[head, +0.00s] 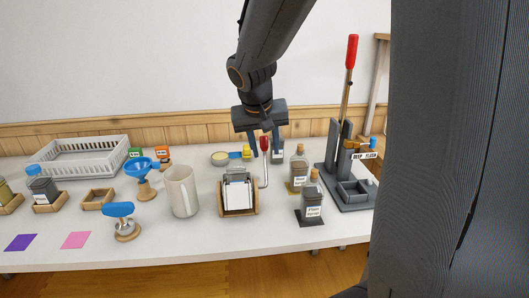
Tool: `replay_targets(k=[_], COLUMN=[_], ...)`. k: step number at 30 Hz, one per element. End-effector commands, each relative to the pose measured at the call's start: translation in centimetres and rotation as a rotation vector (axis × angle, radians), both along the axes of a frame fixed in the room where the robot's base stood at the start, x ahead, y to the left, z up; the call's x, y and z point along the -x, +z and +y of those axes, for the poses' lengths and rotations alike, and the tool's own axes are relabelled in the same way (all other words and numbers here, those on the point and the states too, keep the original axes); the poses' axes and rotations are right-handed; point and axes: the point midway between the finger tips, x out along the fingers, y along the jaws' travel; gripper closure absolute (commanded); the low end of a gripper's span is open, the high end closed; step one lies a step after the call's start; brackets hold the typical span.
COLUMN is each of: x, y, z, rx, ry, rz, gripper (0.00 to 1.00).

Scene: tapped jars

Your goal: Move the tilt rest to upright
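The tilt rest (238,211) looks to be the wooden cradle near the middle of the table, with a white plate facing me and a glass jar (237,172) behind or in it. Its exact tilt is hard to tell. A thin metal lever with a red knob (265,143) rises at its right side. My gripper (265,150) points down over the lever, its two dark fingers apart. The red knob shows between the fingers in this view, with apparent gaps on both sides. Whether it lies truly between them in depth is unclear.
A cream mug (182,191) stands close left of the rest. Corked bottles (312,198) (298,168) stand to the right, before a tall press with a red handle (351,52). A blue-topped stand (121,215), blue funnel (141,168) and white basket (82,155) are left. The front middle is clear.

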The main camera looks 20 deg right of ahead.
Motion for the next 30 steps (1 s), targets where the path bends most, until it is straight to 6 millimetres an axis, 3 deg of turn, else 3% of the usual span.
replay_targets(k=[11, 24, 30], x=[0.0, 2.1, 2.5], y=[0.6, 6.3, 7.2], z=[0.2, 1.9, 2.2], rx=[0.001, 0.0, 0.0], ry=[0.003, 0.002, 0.002], rz=[-0.005, -0.006, -0.004], gripper=[0.61, 0.61, 0.61])
